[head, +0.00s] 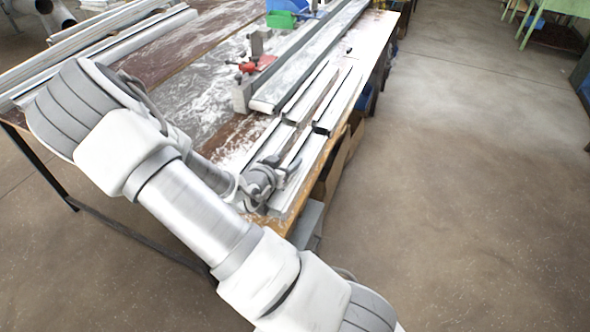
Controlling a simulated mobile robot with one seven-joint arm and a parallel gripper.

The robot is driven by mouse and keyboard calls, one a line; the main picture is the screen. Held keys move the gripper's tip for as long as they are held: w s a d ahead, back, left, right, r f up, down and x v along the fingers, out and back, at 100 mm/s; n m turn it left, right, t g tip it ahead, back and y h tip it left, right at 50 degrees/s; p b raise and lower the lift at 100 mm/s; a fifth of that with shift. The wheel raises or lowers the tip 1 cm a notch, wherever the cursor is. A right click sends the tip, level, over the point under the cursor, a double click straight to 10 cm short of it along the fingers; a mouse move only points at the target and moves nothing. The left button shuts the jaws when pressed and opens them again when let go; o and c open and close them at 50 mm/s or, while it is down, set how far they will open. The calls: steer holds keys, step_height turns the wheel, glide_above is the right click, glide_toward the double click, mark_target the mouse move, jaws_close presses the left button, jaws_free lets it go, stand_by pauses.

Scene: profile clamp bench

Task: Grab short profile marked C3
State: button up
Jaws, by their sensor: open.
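Several short pale metal profiles lie in two rows along the table's right edge. One is the far profile in the right row (342,98); another is the far profile in the left row (305,92). Black pieces (321,130) sit between the lengths. No C3 mark is readable, so I cannot tell which profile carries it. My gripper (286,178) is open over the near end of the rows, at the table's front right corner. My wrist hides part of the profiles there. I cannot tell whether the fingers touch one.
A long rail (300,62) runs along the table (195,72), left of the rows. A red clamp (247,67) and grey blocks stand beside it. A green bin (281,19) is at the back. Long profiles (100,38) lie at the left. The floor right of the table is clear.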

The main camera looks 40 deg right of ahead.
jaws_close()
steer(key=shift+r, duration=0.1)
stand_by(1.2)
